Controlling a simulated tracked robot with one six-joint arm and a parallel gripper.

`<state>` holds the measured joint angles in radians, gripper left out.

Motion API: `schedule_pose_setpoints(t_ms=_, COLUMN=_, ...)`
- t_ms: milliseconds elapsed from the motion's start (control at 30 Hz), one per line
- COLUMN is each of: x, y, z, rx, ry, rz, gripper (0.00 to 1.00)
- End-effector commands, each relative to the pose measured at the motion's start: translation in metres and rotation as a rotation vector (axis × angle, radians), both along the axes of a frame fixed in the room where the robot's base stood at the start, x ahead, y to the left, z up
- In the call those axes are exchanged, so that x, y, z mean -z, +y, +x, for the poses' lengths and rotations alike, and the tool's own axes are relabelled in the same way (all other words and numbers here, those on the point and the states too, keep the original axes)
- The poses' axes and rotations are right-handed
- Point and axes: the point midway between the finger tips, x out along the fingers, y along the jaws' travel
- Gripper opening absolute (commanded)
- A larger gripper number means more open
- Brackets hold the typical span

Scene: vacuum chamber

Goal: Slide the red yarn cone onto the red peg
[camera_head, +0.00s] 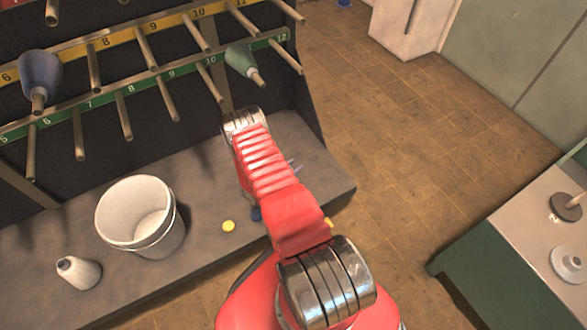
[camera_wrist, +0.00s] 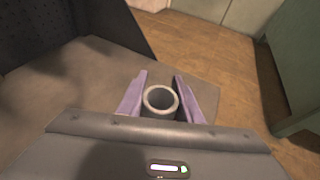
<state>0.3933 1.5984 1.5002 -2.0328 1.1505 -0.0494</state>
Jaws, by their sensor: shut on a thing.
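My gripper (camera_wrist: 161,84) shows in the wrist view with its two pale purple fingers shut on a grey, ring-ended tube (camera_wrist: 147,101). The tube's open end faces the camera. The rest of it is hidden, and I cannot tell whether it belongs to the red yarn cone. In the head view my red arm reaches over the grey bench (camera_head: 333,180) and hides most of the gripper. I see no red yarn on a cone in either view. A sliver of red rail (camera_head: 8,3) shows at the top left corner; no red peg can be made out.
The rack has a yellow rail (camera_head: 122,34) and a green rail (camera_head: 139,82) with bare pegs. A blue cone (camera_head: 40,72) and a green cone (camera_head: 239,60) hang there.

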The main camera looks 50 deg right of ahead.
Motion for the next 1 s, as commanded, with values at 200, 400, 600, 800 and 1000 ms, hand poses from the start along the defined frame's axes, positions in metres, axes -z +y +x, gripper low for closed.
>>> schedule_pose_setpoints(t_ms=200, x=-0.033, y=-0.002, z=0.003, rx=0.001, ry=-0.006, rz=-0.005, gripper=0.0)
schedule_pose_setpoints(t_ms=400, x=-0.062, y=-0.003, z=0.004, rx=0.002, ry=-0.008, rz=-0.007, gripper=0.0)
schedule_pose_setpoints(t_ms=600, x=-0.082, y=-0.003, z=0.003, rx=0.002, ry=-0.009, rz=-0.008, gripper=0.0)
schedule_pose_setpoints(t_ms=800, x=-0.088, y=-0.003, z=0.003, rx=0.003, ry=-0.007, rz=-0.008, gripper=0.0)
schedule_pose_setpoints(t_ms=1000, x=-0.089, y=-0.003, z=0.003, rx=0.003, ry=-0.008, rz=-0.008, gripper=0.0)
